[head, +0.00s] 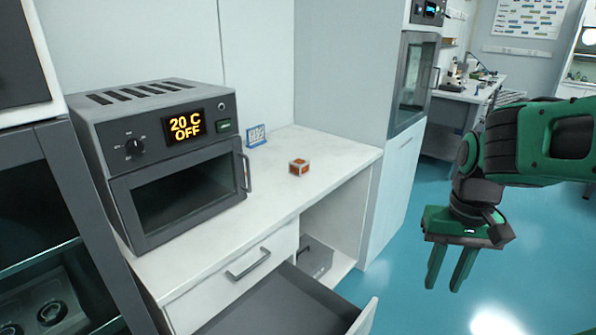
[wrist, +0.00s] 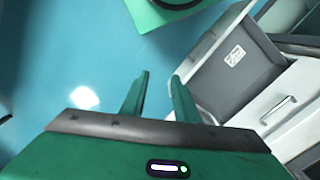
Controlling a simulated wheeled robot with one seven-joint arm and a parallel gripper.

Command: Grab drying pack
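A small white box with orange faces (head: 299,167) sits on the white counter (head: 325,150), right of the oven; it looks like the drying pack, though no label is readable. My gripper (head: 443,288) hangs over the blue floor at the right, well away from the counter and the box. Its two green fingers point down, apart, with nothing between them. In the wrist view my gripper (wrist: 158,80) also shows a gap between the fingers. The box does not show in the wrist view.
A grey oven (head: 165,160) reading "20 C OFF" stands on the counter's left. A small blue-and-white sign (head: 256,135) stands behind the box. An open drawer (head: 285,308) juts out below the counter. A tall cabinet (head: 393,190) stands at the counter's right end.

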